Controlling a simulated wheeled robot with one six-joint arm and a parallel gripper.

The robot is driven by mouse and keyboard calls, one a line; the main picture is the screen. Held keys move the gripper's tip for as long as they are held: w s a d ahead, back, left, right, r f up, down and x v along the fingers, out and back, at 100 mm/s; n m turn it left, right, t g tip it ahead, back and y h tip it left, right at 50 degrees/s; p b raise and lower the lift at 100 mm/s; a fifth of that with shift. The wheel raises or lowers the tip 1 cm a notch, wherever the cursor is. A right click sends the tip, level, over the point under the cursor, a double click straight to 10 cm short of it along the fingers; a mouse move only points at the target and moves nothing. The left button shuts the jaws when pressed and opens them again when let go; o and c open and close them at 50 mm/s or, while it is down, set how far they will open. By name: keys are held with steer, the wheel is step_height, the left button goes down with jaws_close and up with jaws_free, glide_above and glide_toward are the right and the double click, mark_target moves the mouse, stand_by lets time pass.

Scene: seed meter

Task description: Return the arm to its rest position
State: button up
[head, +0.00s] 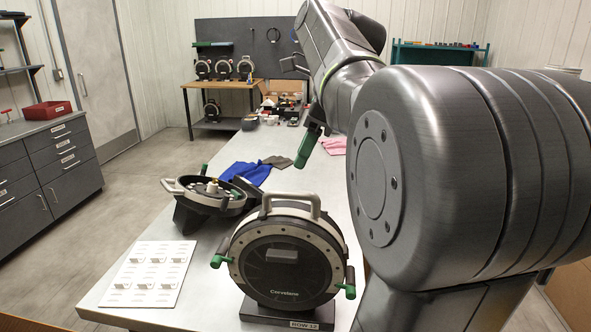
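My arm fills the right side of the head view, its grey links rising from the foreground and bending toward the upper middle. My gripper (308,140) is at its far end, above the bench, with a green-tipped part pointing down. The rest of the gripper is largely hidden by the arm, so its opening and anything in it cannot be made out. A round black seed meter (284,265) marked "Corvelane" stands upright on a "ROW 12" base at the front of the bench. A second meter unit (208,193) lies tilted behind it to the left, its inside facing up.
The long bench (222,258) runs away from me. It holds a white slotted board (148,273), a blue cloth (246,172), a grey cloth (278,162), a pink cloth (334,145) and clutter at the far end. A grey drawer cabinet (52,168) stands left. Open floor lies between.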

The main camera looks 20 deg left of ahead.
mark_target(284, 192)
steer(key=shift+v, duration=0.8)
steer(key=shift+f, duration=0.15)
steer(key=x, duration=1.1)
steer(key=shift+a+f+b, duration=0.25)
steer(key=shift+b, duration=0.1)
steer(key=shift+r, duration=1.15)
steer(key=shift+f, duration=0.1)
